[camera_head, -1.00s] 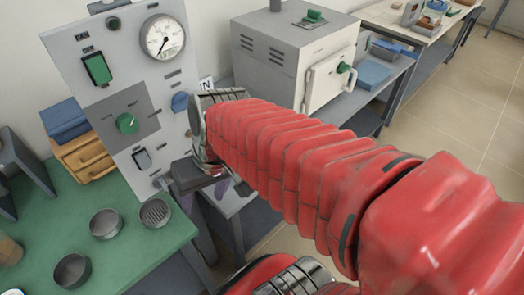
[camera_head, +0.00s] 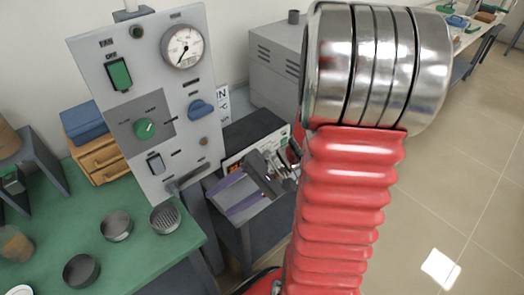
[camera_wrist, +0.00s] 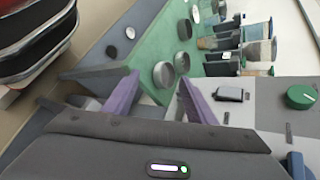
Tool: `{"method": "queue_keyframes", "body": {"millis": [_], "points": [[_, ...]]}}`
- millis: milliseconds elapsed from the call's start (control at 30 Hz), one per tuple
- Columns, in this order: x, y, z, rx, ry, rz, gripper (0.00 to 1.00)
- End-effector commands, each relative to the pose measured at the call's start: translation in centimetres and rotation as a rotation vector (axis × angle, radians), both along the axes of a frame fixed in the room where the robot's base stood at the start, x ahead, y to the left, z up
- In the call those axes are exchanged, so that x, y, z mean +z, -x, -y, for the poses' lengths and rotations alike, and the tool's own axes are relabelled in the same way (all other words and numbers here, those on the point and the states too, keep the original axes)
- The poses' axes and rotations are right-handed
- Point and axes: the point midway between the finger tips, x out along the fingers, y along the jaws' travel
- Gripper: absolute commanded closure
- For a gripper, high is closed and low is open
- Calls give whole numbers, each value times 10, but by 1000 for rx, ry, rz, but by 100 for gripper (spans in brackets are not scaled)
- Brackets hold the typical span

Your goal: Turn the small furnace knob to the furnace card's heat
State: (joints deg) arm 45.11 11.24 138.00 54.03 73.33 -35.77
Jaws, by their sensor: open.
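A tall grey control panel (camera_head: 110,75) stands at the back of the green bench. It bears a round green knob (camera_head: 145,128) on a dark plate, a blue knob (camera_head: 200,108) and a dial gauge (camera_head: 183,45). The green knob also shows in the wrist view (camera_wrist: 301,96). I cannot tell which knob is the small furnace's. A white card (camera_head: 222,100) is partly hidden beside the panel; its text is mostly unreadable. My gripper (camera_head: 220,203) is open and empty, right of the panel's lower edge, apart from both knobs. Its purple fingers show in the wrist view (camera_wrist: 160,80).
A grey furnace (camera_head: 275,50) stands behind, its front hidden by my arm. A dark-topped box (camera_head: 250,130) sits close behind my gripper. Several round tins, including one (camera_head: 117,227), stand on the green bench (camera_head: 140,268). Floor at right is clear.

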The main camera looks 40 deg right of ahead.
Motion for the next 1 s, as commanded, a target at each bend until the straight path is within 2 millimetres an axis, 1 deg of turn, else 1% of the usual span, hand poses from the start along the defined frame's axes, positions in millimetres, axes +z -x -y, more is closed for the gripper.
{"method": "queue_keyframes", "body": {"millis": [33,167,300,367,567,667,800,900,1000], "points": [[-5,-3,9,-46,-44,4,49],[-14,-13,33,-165,-143,40,49],[-25,-21,64,-303,-238,87,49],[-31,-23,78,-365,-273,109,49],[-53,-23,131,-587,-375,191,49],[-66,-18,159,-703,-413,235,49],[-88,-5,199,-874,-452,296,49],[-105,7,225,-994,-468,337,49],[-119,19,245,-1089,-474,369,49]]}}
